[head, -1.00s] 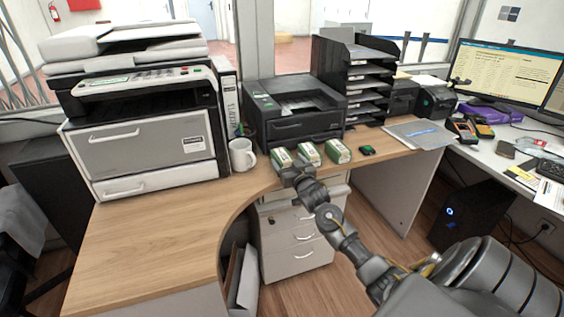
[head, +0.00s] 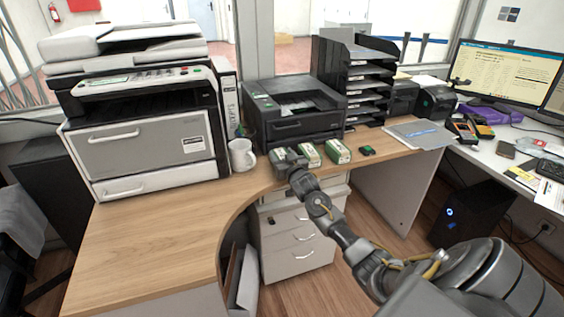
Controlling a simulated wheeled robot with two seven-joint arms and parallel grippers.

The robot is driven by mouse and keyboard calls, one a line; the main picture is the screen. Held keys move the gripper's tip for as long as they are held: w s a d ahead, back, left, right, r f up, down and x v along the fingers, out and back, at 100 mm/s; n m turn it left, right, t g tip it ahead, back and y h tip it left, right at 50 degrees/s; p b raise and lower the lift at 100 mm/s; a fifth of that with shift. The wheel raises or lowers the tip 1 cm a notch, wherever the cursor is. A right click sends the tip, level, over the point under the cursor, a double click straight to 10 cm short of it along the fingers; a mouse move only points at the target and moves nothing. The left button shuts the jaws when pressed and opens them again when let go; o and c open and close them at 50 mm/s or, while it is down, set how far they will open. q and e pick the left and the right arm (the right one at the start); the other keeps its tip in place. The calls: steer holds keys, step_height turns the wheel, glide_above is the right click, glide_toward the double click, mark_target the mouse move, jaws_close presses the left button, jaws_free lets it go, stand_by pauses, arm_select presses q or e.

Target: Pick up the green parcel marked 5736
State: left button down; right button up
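Three small green-and-white parcels stand in a row on the wooden counter in front of the black printer: a left one (head: 276,156), a middle one (head: 309,154) and a right one (head: 338,151). Their markings are too small to read, so I cannot tell which is 5736. My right gripper (head: 290,163) is at the left parcel and covers much of it. Its fingers are too small and hidden to show whether they are open or shut, or whether they touch the parcel. My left gripper is not in view.
A white mug (head: 242,155) stands just left of the parcels. A black printer (head: 292,112) is behind them. A small dark green-topped item (head: 367,150) lies to the right. A large copier (head: 143,115) fills the left. The front-left counter (head: 150,240) is clear.

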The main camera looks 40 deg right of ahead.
steer(key=c, duration=0.3)
steer(key=shift+c, duration=0.2)
steer(key=shift+r, duration=0.1)
